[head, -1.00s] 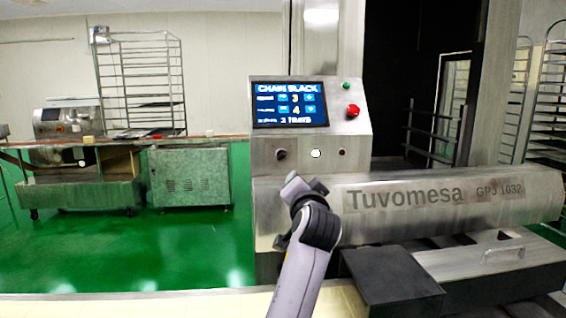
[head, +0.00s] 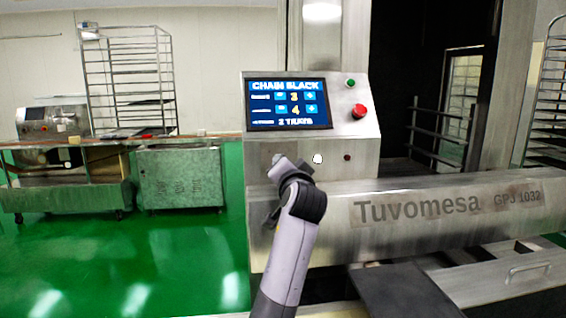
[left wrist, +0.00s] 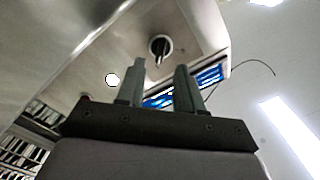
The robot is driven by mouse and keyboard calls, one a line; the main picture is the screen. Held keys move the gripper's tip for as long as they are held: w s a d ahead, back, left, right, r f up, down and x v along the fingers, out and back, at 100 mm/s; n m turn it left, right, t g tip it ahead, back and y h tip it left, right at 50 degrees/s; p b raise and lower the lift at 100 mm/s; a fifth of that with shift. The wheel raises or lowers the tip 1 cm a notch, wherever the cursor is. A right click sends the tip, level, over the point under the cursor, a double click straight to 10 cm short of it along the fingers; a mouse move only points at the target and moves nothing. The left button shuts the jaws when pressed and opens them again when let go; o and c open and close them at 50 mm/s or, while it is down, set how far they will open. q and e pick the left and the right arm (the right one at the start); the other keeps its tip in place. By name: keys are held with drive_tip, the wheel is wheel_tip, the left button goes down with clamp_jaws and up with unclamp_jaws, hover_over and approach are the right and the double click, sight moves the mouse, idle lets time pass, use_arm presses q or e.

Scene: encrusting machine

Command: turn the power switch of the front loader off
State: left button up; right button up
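The front loader is the steel Tuvomesa machine (head: 340,235) with a slanted control panel (head: 262,143). Its power switch, a black rotary knob (left wrist: 159,46) with a pale pointer mark, shows in the left wrist view just beyond the fingertips. In the head view the knob is largely hidden by my left gripper (head: 288,168), which is raised to the panel's lower row. In the left wrist view my left gripper (left wrist: 160,72) has its two fingers apart with nothing between them. The knob lies ahead of the gap, and contact is not visible. My right gripper is out of view.
On the panel are a blue screen (head: 289,104), a red button (head: 359,111), a green button (head: 350,82) and a white button (head: 317,159). A dark plate (head: 405,296) juts out below. Green floor (head: 180,270) is open at left.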

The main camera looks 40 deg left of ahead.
use_arm(q)
drive_tip(key=shift+x, duration=2.05)
clamp_jaws()
